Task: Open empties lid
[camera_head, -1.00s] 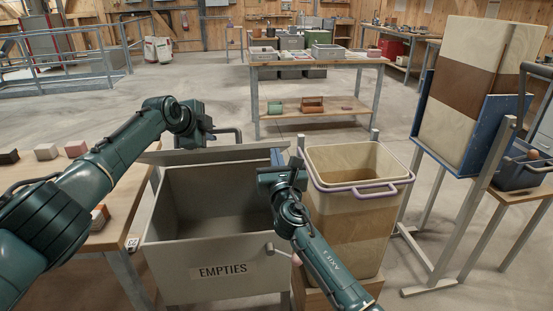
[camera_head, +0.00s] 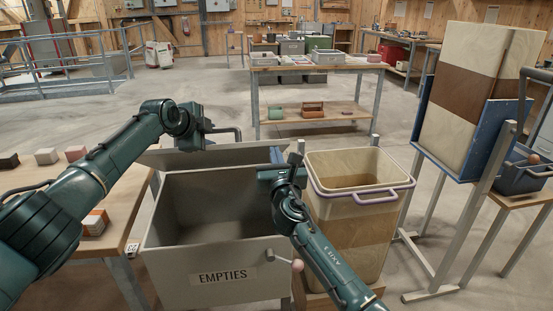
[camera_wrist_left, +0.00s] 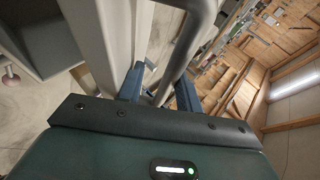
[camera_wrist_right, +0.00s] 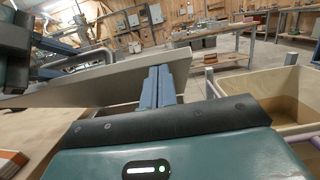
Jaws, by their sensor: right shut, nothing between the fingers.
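The grey EMPTIES bin (camera_head: 223,250) stands in front of me with its top open and its inside dark and empty-looking. Its grey lid (camera_head: 212,156) is raised along the bin's far side and tilted; it shows as a slanted slab in the right wrist view (camera_wrist_right: 115,82). My left gripper (camera_head: 216,131) is at the lid's bar handle (camera_head: 237,132). In the left wrist view the bar (camera_wrist_left: 186,50) runs between its spaced blue fingers; firm contact cannot be told. My right gripper (camera_head: 277,156) is shut and empty, its fingers beside the lid's edge.
A tall wooden-coloured bin (camera_head: 352,215) with a purple handle stands close to the right. A table (camera_head: 40,185) with several blocks is at left. A workbench (camera_head: 318,68) stands behind across open floor.

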